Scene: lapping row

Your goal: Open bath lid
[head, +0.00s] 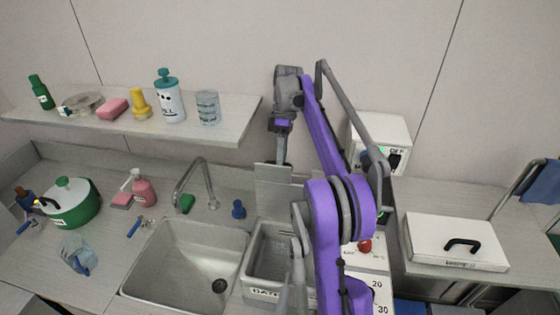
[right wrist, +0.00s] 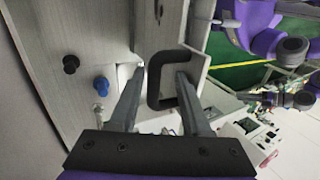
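The bath (head: 262,291), a small grey basin with a label on its front, sits right of the sink and its inside shows. A grey panel (head: 272,187), seemingly its lid, stands upright at its back edge. My right arm crosses in front and hides part of both. My right gripper (head: 282,155) is at the panel's top edge. In the right wrist view, its fingers (right wrist: 157,74) are apart on either side of a black handle's bar (right wrist: 154,82), with a gap visible on the left. My left gripper is not recognisable in either view.
A white box lid with black handle (head: 455,243) lies on the right counter. A sink (head: 185,262) with a tap (head: 193,180) is to the left. A blue knob (head: 238,209) is behind the bath. A switch box (head: 380,140) is on the wall.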

